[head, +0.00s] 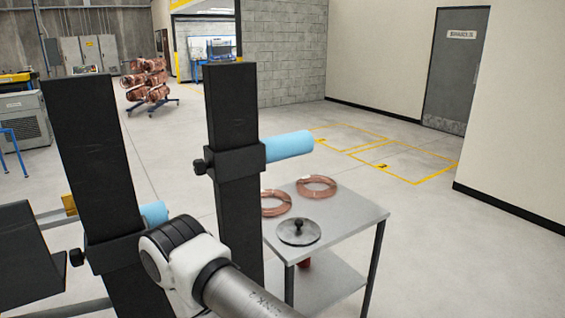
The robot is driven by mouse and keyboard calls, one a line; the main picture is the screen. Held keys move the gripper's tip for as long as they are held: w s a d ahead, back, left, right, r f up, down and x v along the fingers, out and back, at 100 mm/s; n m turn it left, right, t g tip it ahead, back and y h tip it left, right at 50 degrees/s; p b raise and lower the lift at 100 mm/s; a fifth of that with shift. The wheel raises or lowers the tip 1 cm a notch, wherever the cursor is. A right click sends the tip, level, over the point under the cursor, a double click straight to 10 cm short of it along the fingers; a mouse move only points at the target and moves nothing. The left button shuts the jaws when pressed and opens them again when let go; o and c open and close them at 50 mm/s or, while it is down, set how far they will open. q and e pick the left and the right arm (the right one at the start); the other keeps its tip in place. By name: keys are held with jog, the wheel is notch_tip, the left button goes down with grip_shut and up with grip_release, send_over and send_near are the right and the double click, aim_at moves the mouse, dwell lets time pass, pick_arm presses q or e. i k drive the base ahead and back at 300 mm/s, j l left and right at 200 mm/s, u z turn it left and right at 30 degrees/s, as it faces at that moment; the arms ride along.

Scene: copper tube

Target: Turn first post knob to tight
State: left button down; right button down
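Two black upright posts stand close in front of me, one at the left (95,140) and one nearer the middle (232,110). Each carries a black collar with a small black knob on its left side: one knob (199,167) on the middle post, one knob (76,257) lower on the left post. I cannot tell from the view how tight either knob is. A light blue roller (290,145) sticks out right from the middle collar, and another blue roller (154,212) shows beside the left collar. One of my arms covers part of the left post's lower area. Neither gripper shows.
A grey table (345,222) stands behind the middle post with two copper coils (317,186) and a round metal disc (299,232) with a black knob. A black plate (30,260) is at far left. Open floor lies to the right.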

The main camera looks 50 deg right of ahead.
aim_at(200, 167)
jog(key=z, duration=1.2)
